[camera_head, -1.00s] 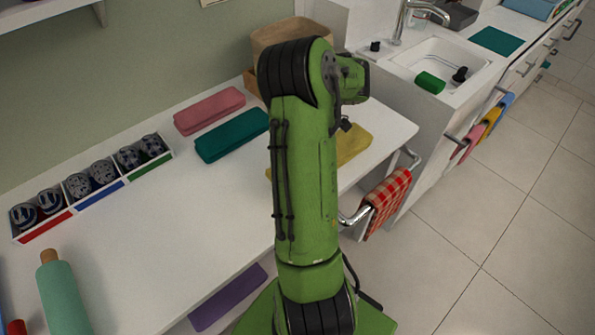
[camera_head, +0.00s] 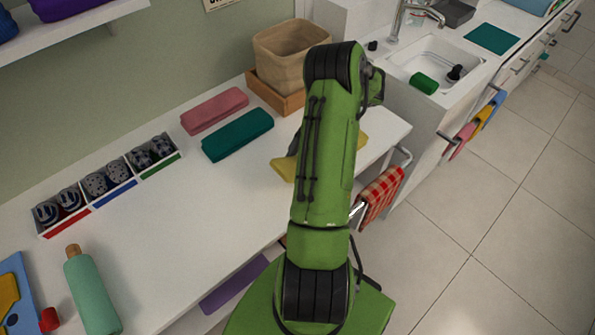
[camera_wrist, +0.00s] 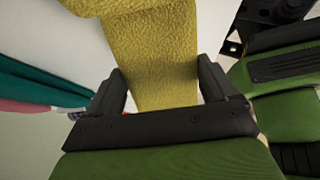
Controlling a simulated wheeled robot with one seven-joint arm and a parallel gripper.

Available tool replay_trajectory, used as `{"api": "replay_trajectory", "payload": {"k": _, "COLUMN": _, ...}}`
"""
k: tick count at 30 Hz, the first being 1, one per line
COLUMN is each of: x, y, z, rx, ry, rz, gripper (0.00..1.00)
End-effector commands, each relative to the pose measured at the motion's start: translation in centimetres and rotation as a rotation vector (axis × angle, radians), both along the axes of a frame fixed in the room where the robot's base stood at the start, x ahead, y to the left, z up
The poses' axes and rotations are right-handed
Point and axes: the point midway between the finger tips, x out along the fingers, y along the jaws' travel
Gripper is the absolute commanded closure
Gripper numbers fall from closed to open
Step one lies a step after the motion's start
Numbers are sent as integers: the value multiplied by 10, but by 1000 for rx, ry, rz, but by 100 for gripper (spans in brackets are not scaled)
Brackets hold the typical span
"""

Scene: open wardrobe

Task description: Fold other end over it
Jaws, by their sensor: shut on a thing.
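The yellow cloth (camera_head: 283,169) lies on the white table, mostly hidden behind my arm in the head view. Part of it shows on each side of the arm. In the wrist view the cloth (camera_wrist: 155,55) runs as a broad strip between the two fingers of my gripper (camera_wrist: 163,80). A crosswise edge or layer of the cloth shows at the top of that view. My gripper is shut on the cloth.
Folded teal (camera_head: 237,135) and pink (camera_head: 214,110) cloths lie left of the yellow one. A beige basket (camera_head: 290,55) stands behind. A sock organizer (camera_head: 110,190) and green bottle (camera_head: 92,290) are further left. A red checked towel (camera_head: 380,195) hangs at the right end.

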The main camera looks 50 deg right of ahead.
Motion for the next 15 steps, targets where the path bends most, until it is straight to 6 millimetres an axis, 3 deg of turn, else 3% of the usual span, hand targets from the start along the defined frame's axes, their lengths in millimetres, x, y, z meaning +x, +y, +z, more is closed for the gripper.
{"api": "replay_trajectory", "payload": {"k": 15, "x": -2, "y": -6, "z": 10, "rx": 127, "ry": -30, "rz": 0, "gripper": 20}}
